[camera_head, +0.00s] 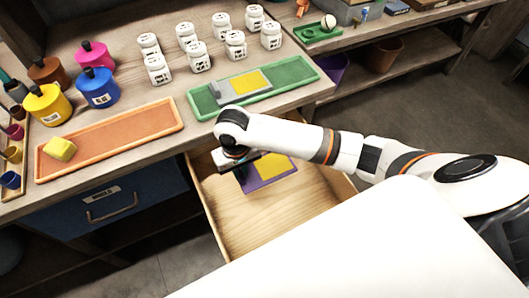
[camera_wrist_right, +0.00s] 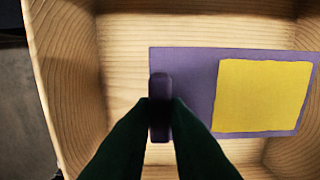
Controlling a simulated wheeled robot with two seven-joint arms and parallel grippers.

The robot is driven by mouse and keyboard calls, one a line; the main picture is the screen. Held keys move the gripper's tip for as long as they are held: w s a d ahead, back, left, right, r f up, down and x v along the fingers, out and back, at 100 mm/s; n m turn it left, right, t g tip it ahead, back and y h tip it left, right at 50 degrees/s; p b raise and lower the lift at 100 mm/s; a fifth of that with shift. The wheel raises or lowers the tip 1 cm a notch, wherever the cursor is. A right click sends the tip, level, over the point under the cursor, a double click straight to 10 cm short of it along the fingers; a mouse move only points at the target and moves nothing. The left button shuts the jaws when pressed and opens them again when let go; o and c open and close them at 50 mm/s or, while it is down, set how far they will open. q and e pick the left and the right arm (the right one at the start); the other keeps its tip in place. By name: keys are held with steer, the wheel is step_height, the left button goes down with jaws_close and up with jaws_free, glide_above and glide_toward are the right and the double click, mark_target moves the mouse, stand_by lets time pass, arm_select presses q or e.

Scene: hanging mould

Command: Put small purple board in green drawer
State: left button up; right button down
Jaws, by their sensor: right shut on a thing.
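The small purple board (camera_head: 272,171) with a yellow square is inside the open wooden drawer (camera_head: 245,222). The board also shows in the right wrist view (camera_wrist_right: 185,75), lying flat over the drawer's bottom. I cannot tell whether it touches the bottom. My right gripper (camera_head: 240,164) is low in the drawer, shut on the board's dark handle (camera_wrist_right: 160,105) at the board's left end. The open drawer's front is hidden, so its colour does not show. My left gripper is out of view.
A closed blue drawer (camera_head: 98,205) is left of the open one. On the bench are a green tray (camera_head: 292,73) with a grey-and-yellow board, an orange tray (camera_head: 110,141) with a yellow block, and several white jars (camera_head: 158,70). The drawer's near part is bare.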

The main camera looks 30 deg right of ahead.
step_height(320, 180, down, 6)
steer(key=shift+s+d+f+b, duration=0.1)
steer(key=shift+b, duration=0.3)
steer(key=shift+f, duration=0.6)
step_height(320, 180, down, 3)
steer(key=shift+f+b, duration=0.2)
steer(key=shift+b, duration=0.15)
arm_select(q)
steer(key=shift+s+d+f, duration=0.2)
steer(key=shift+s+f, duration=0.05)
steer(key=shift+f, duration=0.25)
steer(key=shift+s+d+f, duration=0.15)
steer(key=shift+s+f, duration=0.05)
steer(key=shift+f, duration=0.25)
arm_select(e)
steer(key=c, duration=1.4)
jaws_free()
steer(key=shift+f, duration=0.1)
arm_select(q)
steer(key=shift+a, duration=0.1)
